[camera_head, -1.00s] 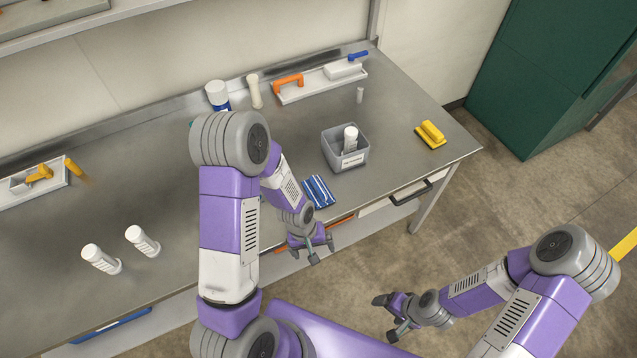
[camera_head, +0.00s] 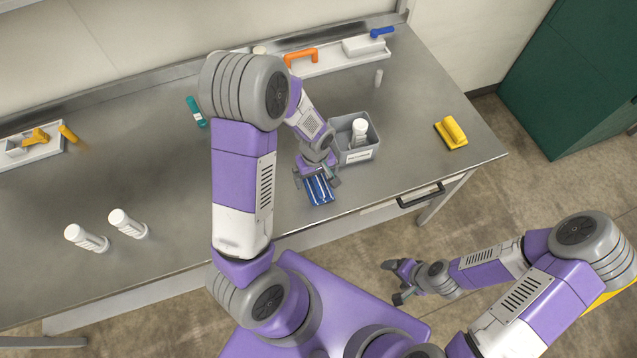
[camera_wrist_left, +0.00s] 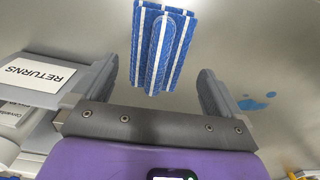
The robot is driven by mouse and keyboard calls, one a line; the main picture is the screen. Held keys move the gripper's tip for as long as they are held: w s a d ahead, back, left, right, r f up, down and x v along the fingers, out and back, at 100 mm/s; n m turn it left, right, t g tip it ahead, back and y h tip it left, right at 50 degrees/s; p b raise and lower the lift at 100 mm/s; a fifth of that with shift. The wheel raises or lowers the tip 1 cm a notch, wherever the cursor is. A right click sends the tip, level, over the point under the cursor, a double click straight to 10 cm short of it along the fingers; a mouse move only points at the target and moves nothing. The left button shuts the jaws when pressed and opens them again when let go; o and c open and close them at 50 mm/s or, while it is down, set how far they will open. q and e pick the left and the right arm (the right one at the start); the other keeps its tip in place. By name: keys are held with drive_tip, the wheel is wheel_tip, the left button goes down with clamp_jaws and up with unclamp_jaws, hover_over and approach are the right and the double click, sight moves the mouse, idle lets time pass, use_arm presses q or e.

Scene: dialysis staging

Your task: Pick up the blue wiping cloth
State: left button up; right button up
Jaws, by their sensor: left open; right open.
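The blue wiping cloth (camera_head: 319,189) with white stripes lies folded on the steel table near its front edge. In the left wrist view the cloth (camera_wrist_left: 163,45) lies ahead, between the lines of the two fingers. My left gripper (camera_head: 317,180) is open and above the cloth, covering its far part in the head view. In the left wrist view the open left gripper (camera_wrist_left: 160,92) has nothing between its fingers. My right gripper (camera_head: 391,282) is open and empty, out over the floor in front of the table.
A grey bin (camera_head: 356,154) labelled RETURNS (camera_wrist_left: 40,79) holds a white bottle (camera_head: 360,130), close beside my left gripper. Blue spots (camera_wrist_left: 256,101) mark the table.

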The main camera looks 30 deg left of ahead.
sight(317, 179)
use_arm(q)
wheel_tip(317, 179, down, 4)
drive_tip(key=shift+w+d+r, duration=0.1)
drive_tip(key=shift+w+r, duration=0.05)
drive_tip(key=shift+r, duration=0.1)
drive_tip(key=shift+c, duration=0.2)
drive_tip(key=c, duration=1)
drive_tip(key=shift+r, duration=0.1)
wheel_tip(317, 179, up, 10)
drive_tip(key=shift+p, duration=0.85)
